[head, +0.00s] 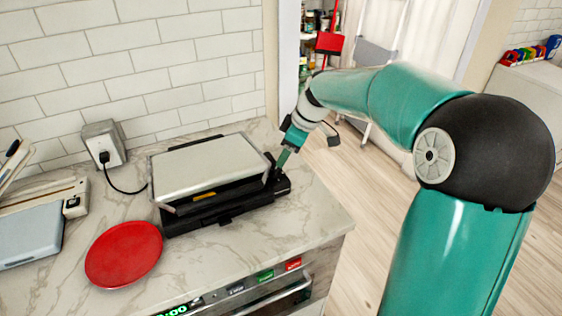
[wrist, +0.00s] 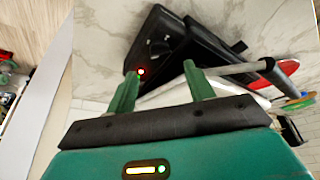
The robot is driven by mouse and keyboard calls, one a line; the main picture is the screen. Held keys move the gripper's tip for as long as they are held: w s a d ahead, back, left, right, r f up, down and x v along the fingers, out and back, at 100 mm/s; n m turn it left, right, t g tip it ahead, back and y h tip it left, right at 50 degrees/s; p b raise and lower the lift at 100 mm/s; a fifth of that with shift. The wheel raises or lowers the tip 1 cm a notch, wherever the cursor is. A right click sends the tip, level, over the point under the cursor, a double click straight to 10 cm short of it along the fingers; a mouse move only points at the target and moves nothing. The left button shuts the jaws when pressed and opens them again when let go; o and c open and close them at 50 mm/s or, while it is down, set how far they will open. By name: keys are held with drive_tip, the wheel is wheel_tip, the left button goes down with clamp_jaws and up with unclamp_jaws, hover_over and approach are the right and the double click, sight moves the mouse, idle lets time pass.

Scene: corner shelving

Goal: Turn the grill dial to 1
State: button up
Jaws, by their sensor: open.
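The grill (head: 208,168), with a silver lid and black base, stands on the marble counter. Its lid is down or nearly down. In the wrist view, the grill's black side panel (wrist: 175,28) carries a dark round dial (wrist: 158,50) with a small red light near it. The number the dial points to is too small to read. My gripper (head: 279,168) is at the right end of the grill, by the panel. Its two green fingers (wrist: 160,75) are apart with nothing between them, pointing toward the panel. Whether they touch it I cannot tell.
A red plate (head: 124,254) lies left of the grill. A wall socket (head: 104,144) with a plugged-in black cord (head: 126,190) is behind it. The counter's right edge is close to my gripper, with open floor beyond.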

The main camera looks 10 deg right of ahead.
drive_tip(key=v, duration=0.8)
drive_tip(key=shift+c, duration=0.4)
